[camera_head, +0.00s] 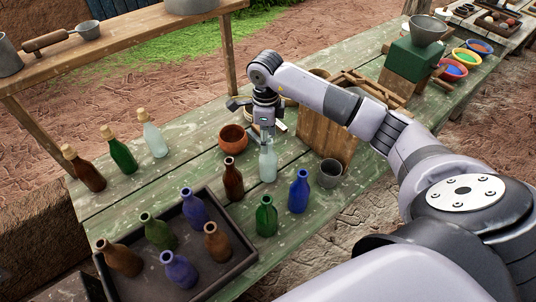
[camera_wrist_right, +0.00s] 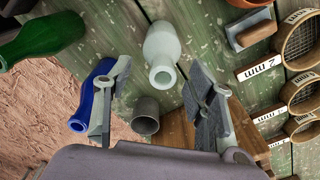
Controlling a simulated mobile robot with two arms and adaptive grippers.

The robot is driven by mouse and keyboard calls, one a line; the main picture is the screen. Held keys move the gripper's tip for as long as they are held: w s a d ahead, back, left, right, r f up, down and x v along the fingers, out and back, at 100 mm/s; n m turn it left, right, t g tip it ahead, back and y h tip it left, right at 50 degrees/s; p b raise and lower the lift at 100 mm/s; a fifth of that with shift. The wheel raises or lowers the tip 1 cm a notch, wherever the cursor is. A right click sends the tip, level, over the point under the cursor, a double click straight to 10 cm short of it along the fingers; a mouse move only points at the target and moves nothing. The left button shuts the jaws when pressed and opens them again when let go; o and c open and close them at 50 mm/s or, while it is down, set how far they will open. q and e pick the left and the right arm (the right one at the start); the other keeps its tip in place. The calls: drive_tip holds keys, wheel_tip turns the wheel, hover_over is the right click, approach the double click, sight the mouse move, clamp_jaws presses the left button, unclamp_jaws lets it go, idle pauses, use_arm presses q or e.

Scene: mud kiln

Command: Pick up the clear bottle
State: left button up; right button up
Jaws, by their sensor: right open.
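A clear, pale bottle (camera_head: 268,165) stands uncorked on the green table, and it also shows in the right wrist view (camera_wrist_right: 161,50). My right gripper (camera_head: 267,132) is directly above its neck, pointing down. In the right wrist view, its open fingers (camera_wrist_right: 160,72) lie to either side of the bottle's mouth, with gaps on both sides. Whether the fingertips reach down to the neck's height is hard to tell. A second clear bottle (camera_head: 155,140), with a cork, stands at the left. My left gripper is out of view.
A brown bottle (camera_head: 232,180), green bottle (camera_head: 265,216), blue bottle (camera_head: 299,191) and grey cup (camera_head: 330,173) stand close by. A clay bowl (camera_head: 233,139) is behind. A dark tray (camera_head: 245,262) holds several bottles. Sieves (camera_wrist_right: 296,42) lie beside the gripper.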

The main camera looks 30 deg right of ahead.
drive_tip(key=f, duration=0.1)
drive_tip(key=f+p, duration=0.1)
drive_tip(key=f, duration=0.2)
drive_tip(key=shift+w+d, duration=0.1)
drive_tip(key=shift+d, duration=0.15)
drive_tip(key=shift+c, duration=0.5)
clamp_jaws()
